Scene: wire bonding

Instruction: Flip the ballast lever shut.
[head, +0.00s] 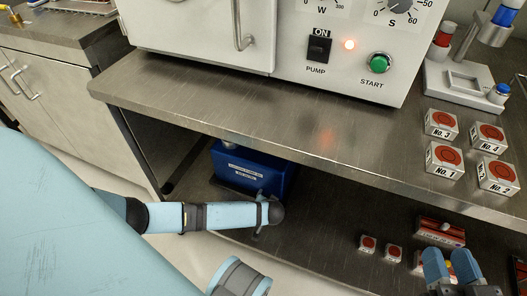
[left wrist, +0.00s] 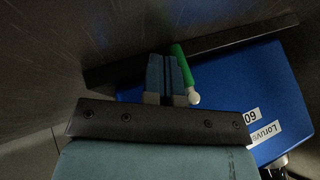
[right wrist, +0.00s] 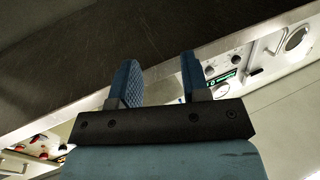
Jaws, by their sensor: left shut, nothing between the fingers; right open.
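The blue pump (head: 245,168) stands on the lower shelf under the bench; it also fills the right of the left wrist view (left wrist: 235,75). The ballast lever (left wrist: 181,63) shows there as a green bar with a white rounded end. My left gripper (left wrist: 169,62) is shut and empty, its fingers close beside the lever on its left; I cannot tell whether they touch. In the head view the lever and left fingers cannot be made out. My right gripper (head: 450,266) is open and empty at the lower right of the head view; its spread fingers show in the right wrist view (right wrist: 158,82).
Numbered boxes (head: 445,160) sit at the right; small red-and-white boxes (head: 367,244) lie on the lower shelf near my right gripper.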

